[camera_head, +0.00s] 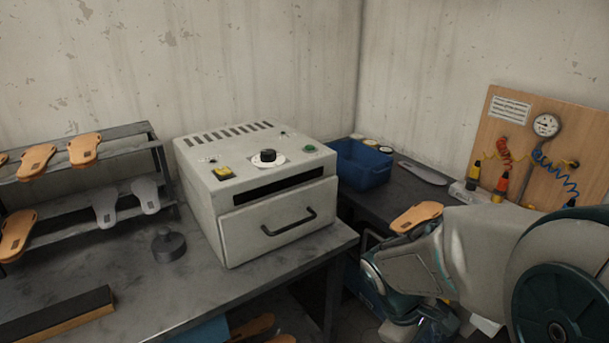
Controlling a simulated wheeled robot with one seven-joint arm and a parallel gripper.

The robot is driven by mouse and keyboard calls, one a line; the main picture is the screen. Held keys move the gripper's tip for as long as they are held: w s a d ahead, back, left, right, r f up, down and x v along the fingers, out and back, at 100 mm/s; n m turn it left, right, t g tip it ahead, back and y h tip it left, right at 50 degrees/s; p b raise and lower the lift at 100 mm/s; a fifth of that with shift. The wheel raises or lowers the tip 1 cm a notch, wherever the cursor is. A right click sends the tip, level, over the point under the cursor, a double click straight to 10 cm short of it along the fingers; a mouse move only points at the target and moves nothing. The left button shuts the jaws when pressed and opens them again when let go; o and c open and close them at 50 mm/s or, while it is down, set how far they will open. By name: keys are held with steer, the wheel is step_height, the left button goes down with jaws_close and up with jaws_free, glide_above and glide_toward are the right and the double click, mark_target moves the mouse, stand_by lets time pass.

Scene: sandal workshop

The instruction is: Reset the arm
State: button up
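My arm (475,255) comes in from the lower right, with white links and dark teal joints. It is bent and reaches toward the middle of the picture, in front of the right-hand bench. I cannot make out the fingers of my gripper. They are hidden behind the arm or lie below the frame, so I cannot see whether it holds anything. An orange sole (416,216) shows just above the arm, and its support is partly hidden.
A grey oven-like machine (265,190) with a closed drawer stands on the left table (215,285). A rack (120,150) holds orange and grey soles. A blue bin (360,166) and a gauge board (545,150) stand at the right. A dark weight (168,246) sits near the machine.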

steer(key=s+a+r+m+t+y, duration=0.1)
steer(key=a+r+m+t+y, duration=0.3)
steer(key=a+r+m, duration=0.2)
step_height(320, 180, up, 2)
steer(key=m, duration=0.2)
steer(key=shift+s+r+m+t+y, duration=0.15)
steer(key=shift+s+m+t+y, duration=0.15)
steer(key=shift+s+m+y, duration=0.1)
